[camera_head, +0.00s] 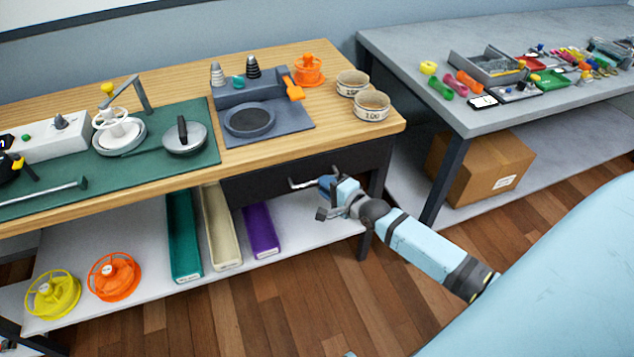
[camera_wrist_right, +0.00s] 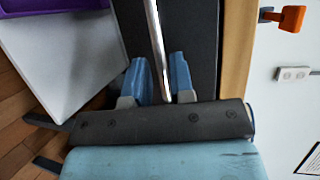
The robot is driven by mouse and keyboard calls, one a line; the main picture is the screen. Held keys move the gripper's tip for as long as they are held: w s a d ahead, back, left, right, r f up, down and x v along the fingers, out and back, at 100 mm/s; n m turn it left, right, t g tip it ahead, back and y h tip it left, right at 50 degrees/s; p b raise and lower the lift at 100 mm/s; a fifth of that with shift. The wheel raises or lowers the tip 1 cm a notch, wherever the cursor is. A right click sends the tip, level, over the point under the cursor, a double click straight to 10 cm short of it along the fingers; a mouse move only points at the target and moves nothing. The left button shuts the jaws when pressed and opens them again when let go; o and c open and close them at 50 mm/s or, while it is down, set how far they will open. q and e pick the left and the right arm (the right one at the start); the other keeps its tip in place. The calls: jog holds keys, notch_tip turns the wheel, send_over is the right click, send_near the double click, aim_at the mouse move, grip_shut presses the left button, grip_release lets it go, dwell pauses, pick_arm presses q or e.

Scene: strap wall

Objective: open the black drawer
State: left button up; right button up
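The black drawer (camera_head: 258,185) sits under the right part of the wooden workbench; its front looks flush and shut. Its metal bar handle (camera_head: 299,184) stands out from the front. My right gripper (camera_head: 324,188) is at the right part of this handle. In the right wrist view the shiny handle bar (camera_wrist_right: 157,40) runs between the two blue fingers of my right gripper (camera_wrist_right: 160,78), in front of the dark drawer front (camera_wrist_right: 200,40). The fingers are apart, one on each side of the bar, with a small gap visible on the left. My left gripper is not in view.
The workbench top (camera_head: 345,136) overhangs the drawer. Below it, a shelf (camera_head: 310,222) holds purple (camera_head: 261,230), cream and green bins. A grey table (camera_head: 430,60) stands to the right, a cardboard box (camera_head: 480,165) beneath. The wooden floor (camera_head: 330,300) in front is clear.

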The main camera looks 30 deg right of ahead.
jog(key=shift+x, duration=1.85)
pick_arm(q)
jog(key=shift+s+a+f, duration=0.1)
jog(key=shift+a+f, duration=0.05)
pick_arm(e)
grip_shut()
jog(key=shift+s, duration=0.15)
